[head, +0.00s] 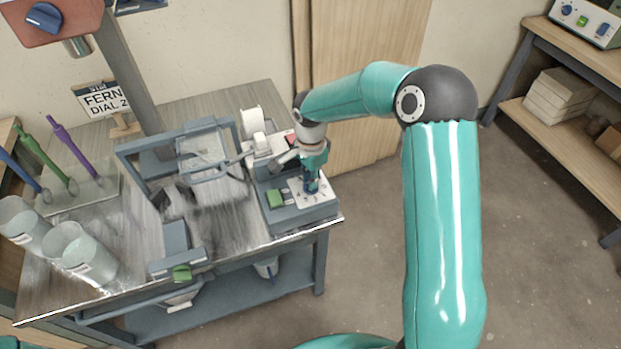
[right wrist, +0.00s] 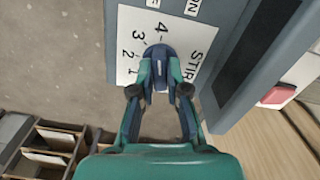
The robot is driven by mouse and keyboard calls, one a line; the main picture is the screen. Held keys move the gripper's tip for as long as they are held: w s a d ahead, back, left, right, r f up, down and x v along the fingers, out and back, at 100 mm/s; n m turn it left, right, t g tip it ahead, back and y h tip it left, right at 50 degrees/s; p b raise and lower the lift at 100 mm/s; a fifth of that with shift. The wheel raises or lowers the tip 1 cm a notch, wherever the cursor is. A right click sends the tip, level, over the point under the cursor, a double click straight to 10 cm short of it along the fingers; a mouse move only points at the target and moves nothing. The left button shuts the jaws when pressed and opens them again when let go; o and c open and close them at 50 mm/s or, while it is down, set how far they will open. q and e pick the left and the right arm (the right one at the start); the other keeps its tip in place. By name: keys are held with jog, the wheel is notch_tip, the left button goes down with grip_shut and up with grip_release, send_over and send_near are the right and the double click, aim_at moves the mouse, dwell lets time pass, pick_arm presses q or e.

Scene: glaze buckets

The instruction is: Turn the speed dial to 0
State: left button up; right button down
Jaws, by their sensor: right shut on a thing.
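A white plate (head: 327,196) with the dial's scale is set on the grey control box (head: 290,214) at the right end of the bench. The plate also fills the upper middle of the right wrist view (right wrist: 196,45), with the marks 4, 3, 2, 1 and the letters STIR showing. My right gripper (head: 312,182) points down onto it. In the right wrist view its fingers (right wrist: 159,78) are shut on the dark blue speed dial (right wrist: 157,51). The fingers hide much of the dial; I cannot read its pointer, and no 0 shows. My left gripper is not in view.
A green button (head: 275,198) sits on the box beside the plate. A red button (right wrist: 278,94) is near the box. A grey frame (head: 180,140), clear beakers (head: 85,252) and a "FERN DIAL 2" sign (head: 103,99) stand further left. The floor right of the bench is clear.

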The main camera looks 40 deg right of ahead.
jog(key=n+b, duration=0.1)
jog(key=n, duration=0.5)
jog(key=shift+n+b, duration=0.3)
jog(key=shift+b, duration=0.1)
jog(key=n, duration=0.3)
jog(key=shift+r+n, duration=0.1)
jog(key=shift+n, duration=0.3)
jog(key=n, duration=0.8)
jog(key=shift+d, duration=0.1)
jog(key=n, duration=0.4)
jog(key=shift+w+n+p, duration=0.1)
jog(key=shift+n+p, duration=0.2)
jog(key=shift+p, duration=0.05)
jog(key=n+p, duration=0.1)
jog(key=n, duration=0.3)
jog(key=shift+r, duration=0.1)
jog(key=shift+n+p, duration=0.3)
jog(key=shift+n, duration=1.7)
